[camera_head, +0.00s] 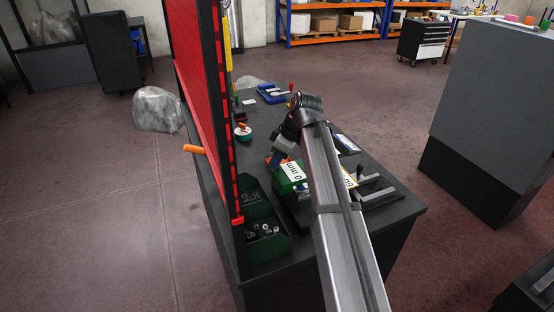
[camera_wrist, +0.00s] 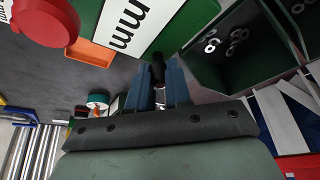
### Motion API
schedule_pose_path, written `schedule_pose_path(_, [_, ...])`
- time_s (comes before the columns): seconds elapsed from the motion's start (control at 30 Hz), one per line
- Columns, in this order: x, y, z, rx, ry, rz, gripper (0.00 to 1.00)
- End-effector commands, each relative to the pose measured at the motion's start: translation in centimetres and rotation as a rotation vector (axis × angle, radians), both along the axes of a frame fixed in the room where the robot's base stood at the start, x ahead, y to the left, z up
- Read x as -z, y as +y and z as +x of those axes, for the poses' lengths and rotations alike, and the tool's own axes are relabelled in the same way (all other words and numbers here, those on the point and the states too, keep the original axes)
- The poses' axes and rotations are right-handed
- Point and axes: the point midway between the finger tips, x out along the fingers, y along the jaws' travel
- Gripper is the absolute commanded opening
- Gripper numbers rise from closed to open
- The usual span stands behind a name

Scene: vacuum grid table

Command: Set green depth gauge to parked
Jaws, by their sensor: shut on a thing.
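The green depth gauge (camera_head: 289,174) is a green block with a white label reading "0 mm", on the dark table under my arm. Its green body (camera_wrist: 185,22) and part of the label fill the top of the wrist view. My gripper (camera_wrist: 160,78) is shut on a small black peg (camera_wrist: 158,66) at the lower edge of the green body. Whether the peg belongs to the gauge is hard to tell. In the head view my gripper (camera_head: 281,153) is just behind the gauge, its fingertips partly hidden. An orange piece (camera_wrist: 90,52) shows beside the green body.
Green bins (camera_head: 265,240) with metal parts stand at the table's front left, beside a red perforated panel (camera_head: 195,85). A red round knob (camera_wrist: 45,20) is at the wrist view's top left. A blue tool (camera_head: 272,94) lies at the back. A yellow-edged label (camera_head: 349,177) is right of my arm.

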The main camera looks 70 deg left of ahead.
Motion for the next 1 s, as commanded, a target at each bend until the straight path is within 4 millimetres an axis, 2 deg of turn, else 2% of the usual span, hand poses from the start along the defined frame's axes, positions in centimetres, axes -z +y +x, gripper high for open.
schedule_pose_path(0.23, [0.0,-0.1,0.0,0.0,0.0,0.0,0.0])
schedule_pose_path(0.33, [0.0,-0.9,0.0,0.0,-0.001,0.001,0.0])
schedule_pose_path(0.47, [0.1,-3.3,0.0,0.002,0.0,0.002,0.0])
schedule_pose_path(0.73, [0.1,-10.4,-0.1,0.003,0.0,0.001,0.0])
schedule_pose_path(0.83, [0.0,-11.5,0.0,0.001,0.0,0.001,0.0])
schedule_pose_path(1.0, [0.0,-11.6,0.0,-0.001,0.001,-0.002,0.0])
